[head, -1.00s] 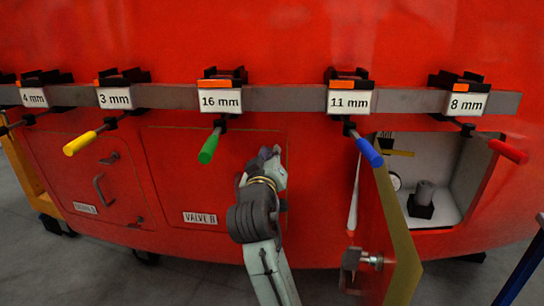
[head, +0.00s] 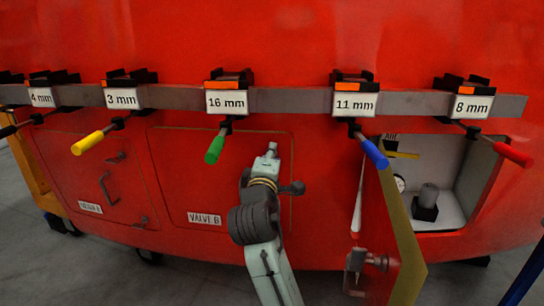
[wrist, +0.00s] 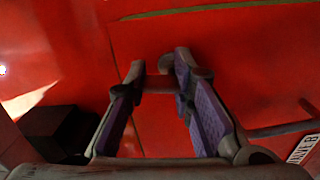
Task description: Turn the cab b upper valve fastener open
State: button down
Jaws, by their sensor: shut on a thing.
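The closed red VALVE B panel (head: 215,180) is in the middle of the head view. My gripper (head: 272,150) is at its upper right corner and seen small. In the wrist view my gripper (wrist: 160,75) has its two purple-padded fingers closed at the tips on a small reddish-dark piece (wrist: 158,82), which appears to be the upper fastener. Its shape is mostly hidden by the fingertips, so its turn angle cannot be told. The VALVE B label (wrist: 304,149) shows at the right edge of the wrist view.
An open door (head: 398,235) hangs right of my arm, beside an open compartment (head: 445,180). A grey rail (head: 300,100) above carries several labelled tools, with the green-handled one (head: 215,148) close left of my gripper. Another panel (head: 100,185) is at left.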

jog(key=shift+w+a+f+n, duration=0.1)
jog(key=shift+a+f+n, duration=0.05)
jog(key=shift+f+n, duration=0.2)
jog(key=shift+w+a+f+n, duration=0.15)
jog(key=shift+f+n, duration=0.1)
jog(key=shift+f, duration=0.2)
jog(key=c, duration=1.4)
grip_release()
jog(key=shift+d, duration=0.1)
jog(key=o, duration=0.4)
jog(key=shift+d+r, duration=0.1)
jog(key=shift+o, duration=0.2)
jog(key=shift+r, duration=0.1)
jog(key=shift+s, duration=0.15)
